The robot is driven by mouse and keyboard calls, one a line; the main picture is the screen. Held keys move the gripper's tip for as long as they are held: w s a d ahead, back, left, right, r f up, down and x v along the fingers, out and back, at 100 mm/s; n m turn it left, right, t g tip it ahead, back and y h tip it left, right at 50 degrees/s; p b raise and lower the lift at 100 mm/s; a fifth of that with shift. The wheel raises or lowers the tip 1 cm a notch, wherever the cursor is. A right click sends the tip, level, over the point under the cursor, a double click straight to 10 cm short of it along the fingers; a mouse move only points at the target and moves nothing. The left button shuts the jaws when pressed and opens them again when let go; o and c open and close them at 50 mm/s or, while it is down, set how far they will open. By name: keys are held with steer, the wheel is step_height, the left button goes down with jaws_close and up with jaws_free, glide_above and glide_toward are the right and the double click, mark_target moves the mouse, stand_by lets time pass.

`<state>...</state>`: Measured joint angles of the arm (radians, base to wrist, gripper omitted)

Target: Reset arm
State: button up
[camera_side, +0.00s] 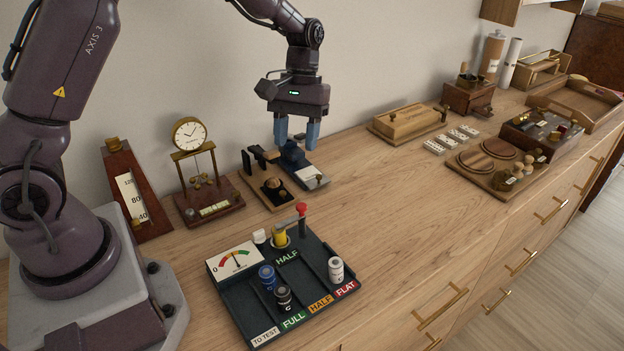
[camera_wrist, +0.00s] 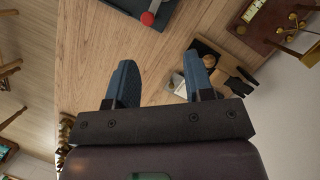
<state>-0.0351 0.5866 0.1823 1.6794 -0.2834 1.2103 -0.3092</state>
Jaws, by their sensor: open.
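My gripper (camera_side: 297,134) hangs from my arm near the wall in the side view, fingers pointing down. It is above or just behind a small dark blue and white device (camera_side: 309,178) on the counter. In the wrist view, the two blue fingers of my gripper (camera_wrist: 162,82) are spread apart with bare wood between them. Nothing is held. I cannot tell the exact height of the fingertips over the device.
A battery-test tray (camera_side: 316,309) with a gauge stands in front. A wooden box (camera_side: 408,121) and boards (camera_side: 481,176) stand right. The counter's middle (camera_side: 390,190) is clear.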

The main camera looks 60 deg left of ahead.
steer(key=s+d+r+m+t+y, duration=0.2)
steer(key=s+r+m+t, duration=0.5)
steer(key=s+r, duration=0.8)
steer(key=s+d+t, duration=0.1)
steer(key=s, duration=0.3)
steer(key=shift+d+r+m+t+y, duration=0.25)
steer(key=shift+d+m+t+y, duration=0.05)
steer(key=shift+d, duration=0.05)
